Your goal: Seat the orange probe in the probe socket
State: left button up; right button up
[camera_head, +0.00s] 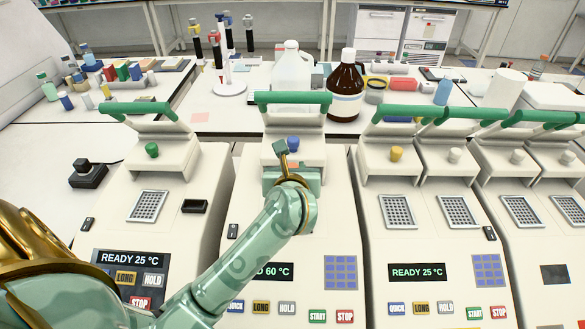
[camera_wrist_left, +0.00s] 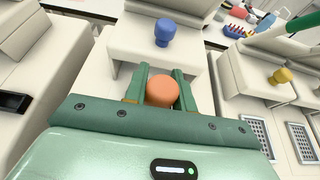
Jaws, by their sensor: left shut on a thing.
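My left gripper (camera_head: 290,168) is over the second thermal cycler from the left, below its blue knob (camera_head: 293,144). In the left wrist view, its two green fingers (camera_wrist_left: 162,88) are shut on the orange probe (camera_wrist_left: 162,91). The probe's rounded orange end faces the camera, and the rest of it is hidden. In the head view the gripper mostly covers the probe. A small black open-topped holder (camera_head: 195,206) sits on the leftmost cycler; I cannot tell whether it is the probe socket. My right gripper is not in view.
Several cyclers stand in a row with green lid handles (camera_head: 292,97). The leftmost has a green knob (camera_head: 152,150), the third a yellow knob (camera_head: 396,154). A black block (camera_head: 88,174) lies at left. A brown bottle (camera_head: 345,88) and a white jug (camera_head: 291,70) stand behind.

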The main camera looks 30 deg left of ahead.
pick_arm(q)
jog(key=o, duration=0.9)
jog(key=shift+f, duration=0.1)
jog(key=shift+o, duration=0.6)
jog(key=p+v, duration=0.1)
jog(key=v, duration=1.1)
